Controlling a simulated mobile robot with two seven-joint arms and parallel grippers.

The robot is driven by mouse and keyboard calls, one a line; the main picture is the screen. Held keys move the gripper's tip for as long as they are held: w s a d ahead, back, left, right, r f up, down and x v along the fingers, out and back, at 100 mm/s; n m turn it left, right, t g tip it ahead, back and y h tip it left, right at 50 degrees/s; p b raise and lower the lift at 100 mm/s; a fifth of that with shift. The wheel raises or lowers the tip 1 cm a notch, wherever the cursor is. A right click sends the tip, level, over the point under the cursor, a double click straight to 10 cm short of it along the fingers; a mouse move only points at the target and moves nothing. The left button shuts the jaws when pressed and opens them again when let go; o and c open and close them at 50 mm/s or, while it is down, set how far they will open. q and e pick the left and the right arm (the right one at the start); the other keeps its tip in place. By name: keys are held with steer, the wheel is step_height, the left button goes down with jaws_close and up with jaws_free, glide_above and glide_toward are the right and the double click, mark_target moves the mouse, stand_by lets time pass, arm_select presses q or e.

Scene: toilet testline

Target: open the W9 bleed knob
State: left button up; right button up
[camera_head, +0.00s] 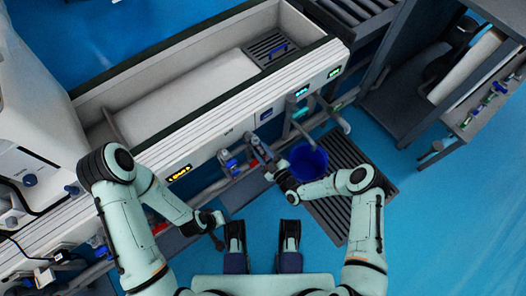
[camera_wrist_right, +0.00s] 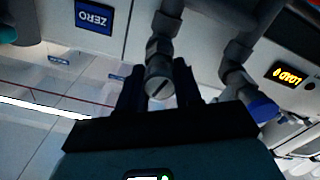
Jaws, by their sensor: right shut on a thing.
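My right gripper (camera_head: 256,150) reaches the pipework on the front of the long bench in the head view. In the right wrist view its dark fingers (camera_wrist_right: 158,92) are shut on a grey round knob (camera_wrist_right: 159,84) with a dark slot across its face. The knob sits at the end of a grey vertical pipe. I cannot read a W9 mark on it. In the head view the gripper hides the knob. My left gripper (camera_head: 216,238) hangs away from the pipework, at the lower left; its fingers are too small to judge.
A blue valve part (camera_head: 229,162) stands left of my right gripper, near an orange LOAD display (camera_wrist_right: 288,75). A blue ZERO label (camera_wrist_right: 94,16) is on the panel. A blue bucket (camera_head: 308,161) stands on a dark floor grate (camera_head: 345,205), right of my right gripper.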

arm_select(q)
steer(key=shift+s+d+r, duration=0.2)
steer(key=shift+s+r, duration=0.05)
steer(key=shift+s, duration=0.1)
arm_select(e)
steer(key=shift+r+n, duration=0.15)
steer(key=shift+n, duration=1.45)
steer(key=o, duration=1)
steer(key=shift+s, duration=0.15)
arm_select(q)
steer(key=shift+g+h, duration=0.4)
steer(key=shift+g, duration=0.3)
steer(key=s+r, duration=0.1)
steer(key=s+d+p, duration=0.1)
steer(key=s+r+p, duration=0.1)
steer(key=shift+s+d+r, duration=0.25)
steer(key=shift+d+r, duration=0.05)
steer(key=shift+r, duration=0.05)
arm_select(e)
steer(key=v, duration=1.3)
steer(key=shift+d, duration=0.1)
arm_select(q)
steer(key=shift+p, duration=0.3)
